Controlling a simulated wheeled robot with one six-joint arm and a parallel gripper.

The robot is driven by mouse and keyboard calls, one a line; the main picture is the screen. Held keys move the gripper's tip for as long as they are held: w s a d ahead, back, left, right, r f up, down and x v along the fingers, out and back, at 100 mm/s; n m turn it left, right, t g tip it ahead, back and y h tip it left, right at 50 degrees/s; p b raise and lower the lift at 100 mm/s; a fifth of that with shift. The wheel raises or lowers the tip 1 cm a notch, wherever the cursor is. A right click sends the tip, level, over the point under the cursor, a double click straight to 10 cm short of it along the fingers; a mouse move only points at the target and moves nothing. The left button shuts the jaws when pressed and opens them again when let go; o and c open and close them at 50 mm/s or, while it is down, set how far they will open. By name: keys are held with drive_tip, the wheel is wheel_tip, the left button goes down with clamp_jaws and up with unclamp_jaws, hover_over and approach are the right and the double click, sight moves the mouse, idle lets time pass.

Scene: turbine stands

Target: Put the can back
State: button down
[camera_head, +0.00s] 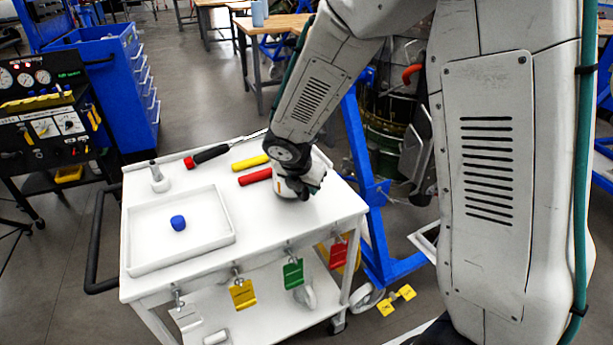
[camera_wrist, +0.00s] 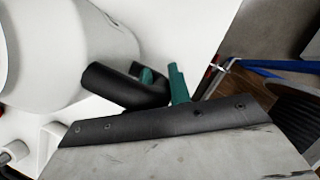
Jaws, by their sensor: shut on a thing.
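The can is a white rounded body (camera_wrist: 55,55) that fills the upper left of the wrist view. A thick black handle-like part (camera_wrist: 108,84) sticks out of it. My gripper (camera_wrist: 162,82) has teal fingertips at this black part and is shut on it. In the head view the can (camera_head: 283,189) shows in part at the right side of the white cart top, beside my gripper (camera_head: 311,181). My wrist hides some of it. I cannot tell whether it touches the cart.
The white cart (camera_head: 262,226) carries a shallow tray (camera_head: 150,262) with a blue object (camera_head: 178,222), a red handle (camera_head: 255,177), a yellow handle (camera_head: 250,162) and a screwdriver (camera_head: 207,154). Colored tags hang at its front. A blue stand (camera_head: 372,190) is close on the right.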

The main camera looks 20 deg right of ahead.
drive_tip(key=shift+f, duration=0.7)
drive_tip(key=c, duration=1.1)
unclamp_jaws()
drive_tip(key=shift+o, duration=0.2)
drive_tip(key=v, duration=0.7)
drive_tip(key=shift+s, duration=0.15)
